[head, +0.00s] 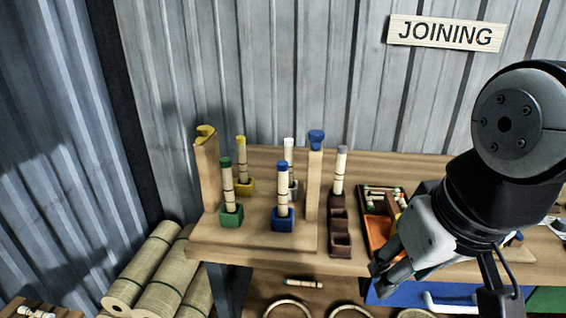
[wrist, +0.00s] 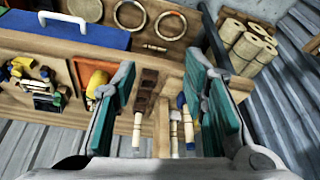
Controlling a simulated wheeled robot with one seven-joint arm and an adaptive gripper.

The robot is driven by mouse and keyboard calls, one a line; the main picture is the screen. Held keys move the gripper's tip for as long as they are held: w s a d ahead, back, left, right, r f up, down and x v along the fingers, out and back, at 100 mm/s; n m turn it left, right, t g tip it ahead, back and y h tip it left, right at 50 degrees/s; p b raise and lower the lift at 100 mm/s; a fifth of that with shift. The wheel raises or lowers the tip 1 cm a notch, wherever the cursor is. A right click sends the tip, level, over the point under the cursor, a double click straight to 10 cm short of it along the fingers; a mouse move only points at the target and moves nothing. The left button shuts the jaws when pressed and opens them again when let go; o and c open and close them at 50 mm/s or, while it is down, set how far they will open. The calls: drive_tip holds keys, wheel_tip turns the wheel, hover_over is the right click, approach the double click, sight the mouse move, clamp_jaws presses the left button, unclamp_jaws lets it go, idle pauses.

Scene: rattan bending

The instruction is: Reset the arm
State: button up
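My gripper (head: 386,274) hangs at the right in the head view, in front of the workbench (head: 260,255) and close to the orange tray (head: 377,232). In the wrist view my gripper (wrist: 162,62) shows two teal-padded fingers standing wide apart, with nothing between the pads. The brown block holder (wrist: 145,95) and several rattan sticks show beyond the gap, apart from the fingers. The gripper's lower tips are partly dark in the head view.
Rattan sticks stand in a green block (head: 231,215), a blue block (head: 283,219) and others, between two wooden posts. A blue case (head: 405,291) sits below my arm. Rattan rolls (head: 145,270) lie at lower left.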

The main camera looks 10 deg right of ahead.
drive_tip(key=shift+s+a+f, duration=0.1)
drive_tip(key=shift+s+a, duration=0.05)
drive_tip(key=shift+s, duration=0.35)
drive_tip(key=shift+s+a+f, duration=0.1)
drive_tip(key=shift+s, duration=0.4)
wheel_tip(320, 180, up, 2)
drive_tip(key=shift+r+p, duration=0.1)
drive_tip(key=shift+p, duration=0.75)
drive_tip(key=shift+c, duration=0.8)
